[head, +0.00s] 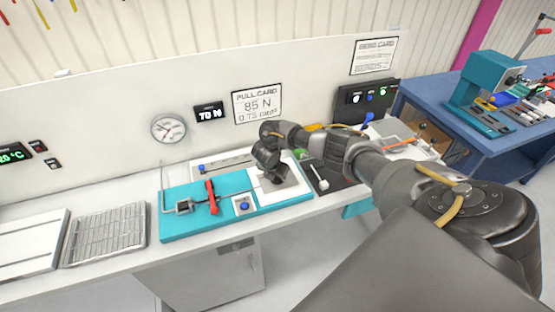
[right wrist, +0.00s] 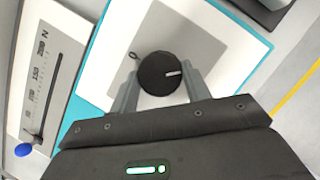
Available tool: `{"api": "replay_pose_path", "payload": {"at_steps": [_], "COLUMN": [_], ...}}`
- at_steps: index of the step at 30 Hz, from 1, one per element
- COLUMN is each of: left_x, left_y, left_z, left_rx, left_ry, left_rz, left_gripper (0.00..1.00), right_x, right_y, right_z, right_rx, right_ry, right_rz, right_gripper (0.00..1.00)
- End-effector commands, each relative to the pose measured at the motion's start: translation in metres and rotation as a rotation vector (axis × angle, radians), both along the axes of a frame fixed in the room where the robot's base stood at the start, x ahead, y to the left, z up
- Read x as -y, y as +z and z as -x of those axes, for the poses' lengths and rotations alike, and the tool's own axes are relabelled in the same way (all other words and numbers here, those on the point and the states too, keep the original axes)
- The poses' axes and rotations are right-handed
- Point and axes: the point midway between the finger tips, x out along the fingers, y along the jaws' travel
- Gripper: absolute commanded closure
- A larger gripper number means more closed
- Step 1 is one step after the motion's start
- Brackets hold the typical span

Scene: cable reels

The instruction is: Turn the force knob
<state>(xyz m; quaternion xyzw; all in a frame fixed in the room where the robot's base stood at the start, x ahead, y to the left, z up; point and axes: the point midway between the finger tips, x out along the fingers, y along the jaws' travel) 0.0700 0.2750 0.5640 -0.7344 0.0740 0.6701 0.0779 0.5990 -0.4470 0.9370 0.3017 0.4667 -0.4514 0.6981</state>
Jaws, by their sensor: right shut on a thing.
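The force knob (right wrist: 163,73) is round and black with a short white pointer mark, on a white panel, in the right wrist view. My right gripper (right wrist: 163,88) is shut on it, one finger on each side. In the head view my right gripper (head: 272,177) points down over the white panel (head: 290,191) on the teal board, and the knob is hidden there. A small display (head: 209,113) on the wall seems to read 70 N. A pull card (head: 257,104) beside it reads 85 N. My left gripper is not in view.
The teal board (head: 185,226) holds a red lever (head: 211,197) and a blue button (head: 244,206). A scale strip (right wrist: 40,70) with a blue-ended lever lies beside the panel. A round gauge (head: 168,128) is on the wall. A grey ribbed tray (head: 104,235) lies left.

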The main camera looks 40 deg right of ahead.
Motion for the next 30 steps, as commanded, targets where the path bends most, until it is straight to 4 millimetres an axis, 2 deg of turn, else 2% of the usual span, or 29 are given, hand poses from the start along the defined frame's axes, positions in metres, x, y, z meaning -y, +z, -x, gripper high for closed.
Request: {"api": "replay_pose_path", "payload": {"at_steps": [20, 21, 26, 30], "left_x": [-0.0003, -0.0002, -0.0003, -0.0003], "left_y": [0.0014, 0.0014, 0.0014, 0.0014], "left_z": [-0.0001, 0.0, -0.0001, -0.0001], "left_rx": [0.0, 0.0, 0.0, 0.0], "left_ry": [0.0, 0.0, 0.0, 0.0], "left_rz": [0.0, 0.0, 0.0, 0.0], "left_gripper": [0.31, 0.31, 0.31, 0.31], "right_x": [0.0027, 0.0027, 0.0015, 0.0005], "right_y": [0.0005, 0.0005, 0.0003, 0.0003], "right_z": [0.0002, 0.0002, -0.0003, -0.0008], "right_rx": [-0.001, -0.001, -0.001, -0.001], "right_ry": [-0.065, -0.065, -0.063, -0.061], "right_rz": [0.005, 0.005, 0.004, 0.003], "right_gripper": [0.75, 0.5, 0.31, 0.31]}}
